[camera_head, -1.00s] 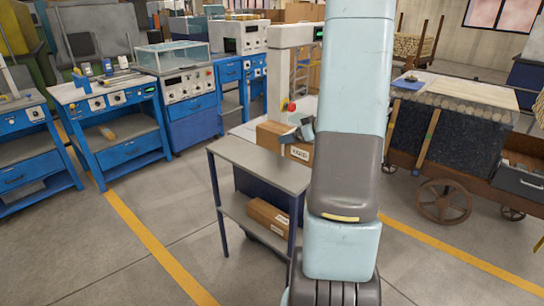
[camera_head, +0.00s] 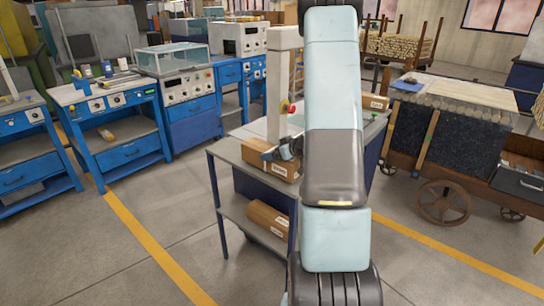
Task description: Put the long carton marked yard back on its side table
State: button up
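The long brown carton (camera_head: 257,159) has a white label (camera_head: 279,170) on its near end; its word is too small to read surely. The carton lies level at the side table's grey top (camera_head: 232,151), on it or just above; I cannot tell which. My gripper (camera_head: 282,151) is at the carton's upper side and appears shut on it. My arm covers part of the gripper and the right side of the table.
Another labelled carton (camera_head: 268,219) lies on the table's lower shelf. A small labelled carton (camera_head: 375,102) sits farther back, right of my arm. A wheeled wooden cart (camera_head: 442,201) stands right, blue workbenches (camera_head: 129,154) left. The floor at front left is clear.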

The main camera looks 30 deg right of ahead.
jog(key=shift+f, duration=0.55)
jog(key=o, duration=1.4)
jog(key=shift+c, duration=0.2)
